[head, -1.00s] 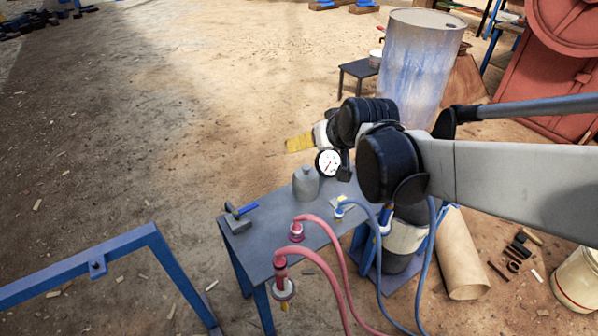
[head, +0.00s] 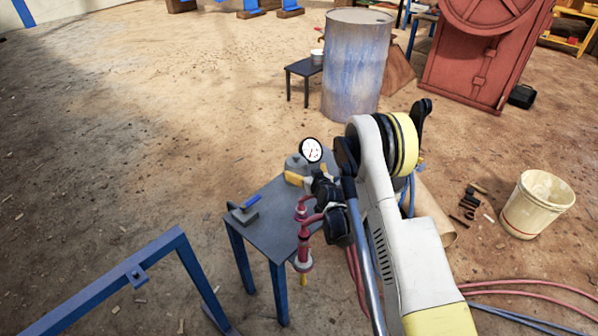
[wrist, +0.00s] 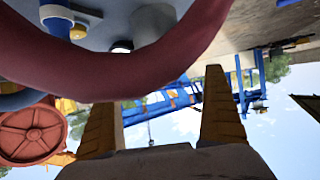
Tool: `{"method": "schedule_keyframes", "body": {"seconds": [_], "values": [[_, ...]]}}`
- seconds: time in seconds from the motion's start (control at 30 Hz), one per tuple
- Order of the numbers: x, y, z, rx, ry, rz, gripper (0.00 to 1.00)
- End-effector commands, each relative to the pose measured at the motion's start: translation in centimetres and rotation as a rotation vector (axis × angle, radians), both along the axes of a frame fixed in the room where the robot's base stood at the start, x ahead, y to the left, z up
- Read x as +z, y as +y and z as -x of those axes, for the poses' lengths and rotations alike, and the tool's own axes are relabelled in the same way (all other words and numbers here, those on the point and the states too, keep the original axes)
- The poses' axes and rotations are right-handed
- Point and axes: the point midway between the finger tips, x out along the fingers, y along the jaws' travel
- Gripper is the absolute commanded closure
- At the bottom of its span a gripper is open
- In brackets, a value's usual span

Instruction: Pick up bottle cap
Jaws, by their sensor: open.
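My gripper (head: 293,179) has yellow fingers and is at the small grey table, just in front of the grey bottle (head: 297,163). In the wrist view its two fingers (wrist: 159,86) stand wide apart with nothing held between them. The bottle stands upright, its lower part hidden behind my gripper. I cannot make out a separate bottle cap in the head view. A small pale round piece with a dark rim (wrist: 122,46) shows in the wrist view; I cannot tell whether it is the cap.
A red hose (wrist: 110,80) crosses close before the wrist camera. A dial gauge (head: 311,150) is beside the bottle. A red hose fitting (head: 303,250) is at the front edge. A drum (head: 355,70) stands behind.

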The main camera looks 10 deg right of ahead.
Motion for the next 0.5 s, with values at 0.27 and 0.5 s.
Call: {"method": "schedule_keyframes", "body": {"seconds": [0.27, 0.5], "values": [[-2.2, 0.5, -3.9, 0.001, -0.001, 0.0, 0.0], [-3.5, 0.7, -5.6, 0.001, 0.0, 0.001, 0.0]]}}
